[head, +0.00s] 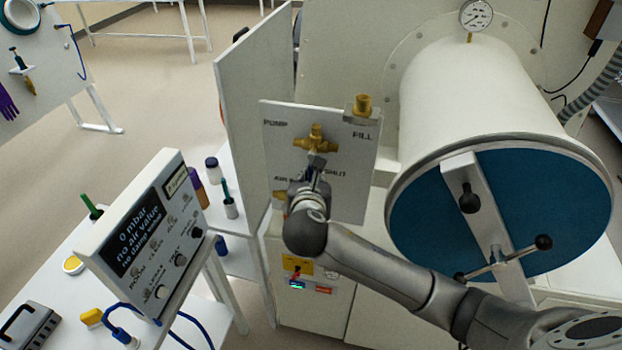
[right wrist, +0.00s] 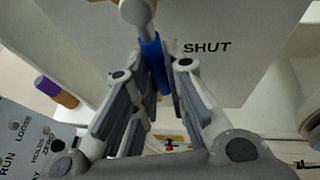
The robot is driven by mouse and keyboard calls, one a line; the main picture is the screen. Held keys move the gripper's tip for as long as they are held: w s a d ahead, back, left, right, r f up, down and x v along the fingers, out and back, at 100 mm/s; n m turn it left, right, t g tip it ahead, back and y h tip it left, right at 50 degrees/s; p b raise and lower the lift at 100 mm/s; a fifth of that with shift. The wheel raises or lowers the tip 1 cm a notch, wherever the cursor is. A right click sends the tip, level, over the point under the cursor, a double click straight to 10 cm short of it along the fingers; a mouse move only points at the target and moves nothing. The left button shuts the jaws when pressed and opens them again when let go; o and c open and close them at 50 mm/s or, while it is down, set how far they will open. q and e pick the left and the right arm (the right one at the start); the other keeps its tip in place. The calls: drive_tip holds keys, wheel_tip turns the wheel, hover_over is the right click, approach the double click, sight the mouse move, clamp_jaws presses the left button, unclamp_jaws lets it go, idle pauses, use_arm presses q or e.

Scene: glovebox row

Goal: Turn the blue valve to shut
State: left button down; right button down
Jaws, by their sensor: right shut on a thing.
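The blue valve's lever (right wrist: 152,62) hangs down from a pale round hub in the right wrist view, its lower end between my fingers. The word SHUT stands on the panel just right of it. In the head view the brass valve fitting (head: 316,138) sits on the white panel (head: 350,190), above my right gripper (head: 310,175). My right gripper is shut on the lever; its fingers also show in the right wrist view (right wrist: 153,95). In the head view my gripper and arm hide most of the lever and part of the lettering. My left gripper is not in view.
A large white cylinder with a blue round door (head: 545,200) and clamp bar stands right of the panel. A control box (head: 140,225) showing "0 mbar" stands at the left. Bottles (head: 229,205) stand on a low shelf between them. A gauge (head: 476,15) sits on top of the cylinder.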

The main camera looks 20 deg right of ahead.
drive_tip(key=c, duration=1.5)
unclamp_jaws()
drive_tip(key=shift+o, duration=0.2)
drive_tip(key=v, duration=1.2)
drive_tip(key=shift+w+d, duration=0.1)
